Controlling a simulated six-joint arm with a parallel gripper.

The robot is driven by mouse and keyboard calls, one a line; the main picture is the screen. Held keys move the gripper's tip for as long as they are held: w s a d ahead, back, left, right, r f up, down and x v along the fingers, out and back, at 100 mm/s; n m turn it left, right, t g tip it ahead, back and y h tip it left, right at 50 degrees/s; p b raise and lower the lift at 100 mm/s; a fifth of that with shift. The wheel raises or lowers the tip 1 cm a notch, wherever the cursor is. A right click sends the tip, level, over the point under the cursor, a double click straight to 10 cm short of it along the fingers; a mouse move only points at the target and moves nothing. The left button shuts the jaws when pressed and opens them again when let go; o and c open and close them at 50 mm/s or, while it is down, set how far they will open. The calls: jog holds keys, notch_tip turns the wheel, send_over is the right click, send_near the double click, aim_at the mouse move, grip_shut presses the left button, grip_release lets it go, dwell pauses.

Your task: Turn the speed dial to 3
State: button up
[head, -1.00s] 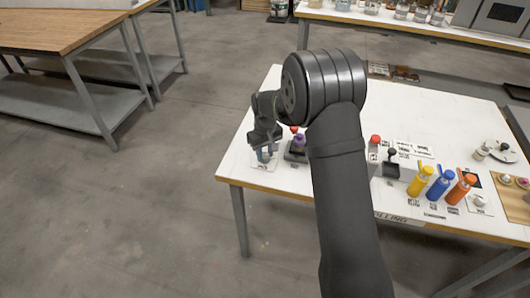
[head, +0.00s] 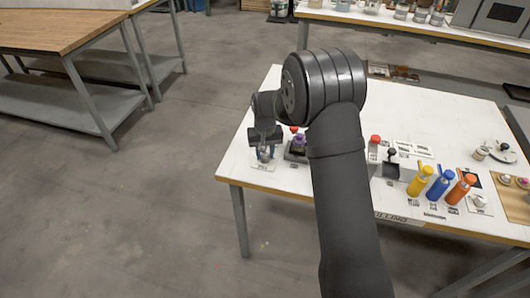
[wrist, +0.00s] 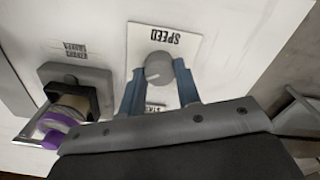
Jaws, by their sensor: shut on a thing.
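The speed dial (wrist: 157,66) is a round grey knob on a white plate (wrist: 140,36) printed SPEED, seen in the wrist view. My gripper (wrist: 158,84) is shut on it, with one blue finger at each side of the knob. A faint mark shows on the dial's face, but I cannot read which number it points to. In the head view my gripper (head: 265,154) points down over the plate (head: 262,167) at the table's left front corner, and hides most of the dial there.
A device with a purple-topped part (wrist: 58,121) stands just left of the dial in the wrist view; in the head view the purple part (head: 299,140) is right of my gripper. Yellow (head: 420,182), blue (head: 439,184) and orange (head: 460,189) bottles stand farther right on the white table (head: 300,92).

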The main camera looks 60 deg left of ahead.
aim_at(265, 155)
jog(key=o, duration=1)
jog(key=shift+c, duration=0.2)
notch_tip(265, 155, up, 18)
jog(key=shift+f, duration=0.25)
notch_tip(265, 155, down, 18)
jog(key=shift+r, duration=0.25)
jog(key=shift+r, duration=0.1)
